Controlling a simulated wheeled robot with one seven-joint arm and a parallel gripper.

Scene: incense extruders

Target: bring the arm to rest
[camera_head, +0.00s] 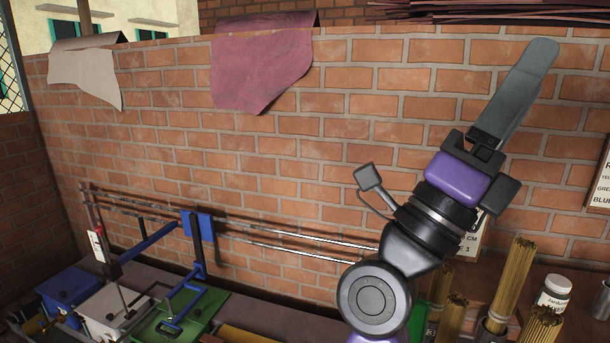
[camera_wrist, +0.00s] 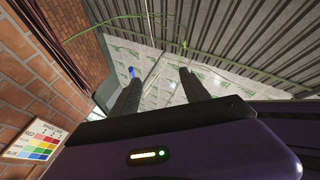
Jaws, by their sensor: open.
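My gripper (camera_head: 540,52) is raised in front of the brick wall at the right of the head view, its fingers pointing up and to the right. In that view the fingers overlap and look like one dark grey bar. In the wrist view my gripper (camera_wrist: 160,76) has its two dark fingers apart, with nothing between them. The fingers point up toward a roof with pale panels and corrugated sheeting.
Below my arm stand bundles of brown sticks (camera_head: 513,285) and a white-lidded jar (camera_head: 553,292). At lower left are a blue box (camera_head: 68,287), a white box (camera_head: 112,312) and a green tray (camera_head: 205,312) under a blue frame. A colour chart (camera_wrist: 42,138) hangs on the wall.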

